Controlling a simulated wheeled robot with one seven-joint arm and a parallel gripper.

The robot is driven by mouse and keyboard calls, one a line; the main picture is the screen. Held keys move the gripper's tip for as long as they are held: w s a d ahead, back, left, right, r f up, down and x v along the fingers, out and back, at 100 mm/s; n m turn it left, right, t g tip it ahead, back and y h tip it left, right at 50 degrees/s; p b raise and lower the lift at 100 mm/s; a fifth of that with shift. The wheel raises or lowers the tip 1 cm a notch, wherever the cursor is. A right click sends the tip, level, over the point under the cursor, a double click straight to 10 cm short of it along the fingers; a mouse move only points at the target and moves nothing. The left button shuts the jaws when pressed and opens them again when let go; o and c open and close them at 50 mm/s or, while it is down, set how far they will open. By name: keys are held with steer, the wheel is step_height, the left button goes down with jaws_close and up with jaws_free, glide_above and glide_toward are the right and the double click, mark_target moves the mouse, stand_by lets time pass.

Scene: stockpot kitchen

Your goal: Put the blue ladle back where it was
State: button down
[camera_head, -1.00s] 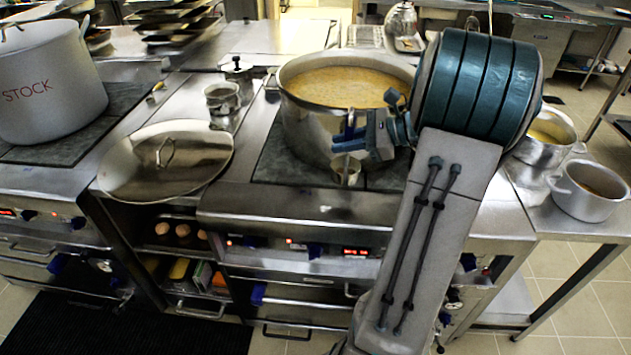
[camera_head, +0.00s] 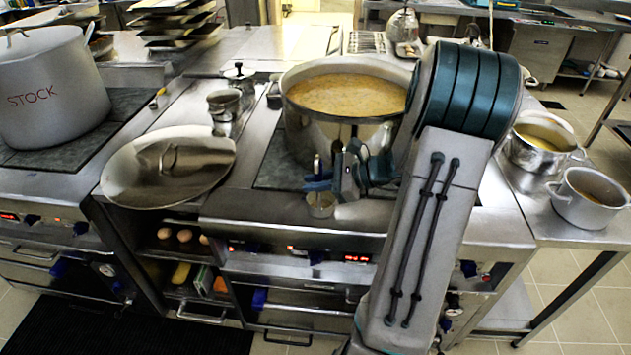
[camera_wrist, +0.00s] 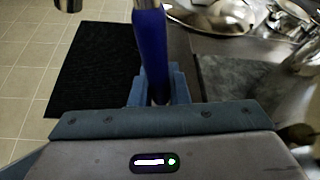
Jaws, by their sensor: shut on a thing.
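My gripper (camera_head: 322,182) is shut on the blue handle (camera_wrist: 150,45) of the ladle, which stands out between the fingers in the wrist view. In the head view the ladle's small metal bowl (camera_head: 320,204) hangs below my fingers, in front of the big pot of soup (camera_head: 345,130) and over the stove's front edge. My gripper hides part of the handle. The ladle is outside the pot; I cannot tell whether its bowl touches the stove.
A large lid (camera_head: 130,180) lies on the counter left of the pot. Small pots (camera_head: 222,103) stand behind it. A big STOCK pot (camera_head: 50,88) is at far left. Two saucepans (camera_head: 590,197) stand on the right table. A black mat (camera_head: 130,325) lies on the floor.

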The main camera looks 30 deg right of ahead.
steer(key=shift+f, duration=0.2)
steer(key=c, duration=1.4)
jaws_free()
steer(key=shift+r, duration=0.2)
steer(key=shift+s+d+r, duration=0.1)
steer(key=shift+d, duration=0.1)
steer(key=b+v, duration=0.1)
steer(key=v, duration=1)
steer(key=shift+s+d+r, duration=0.1)
steer(key=shift+s+d, duration=0.1)
steer(key=shift+d, duration=0.05)
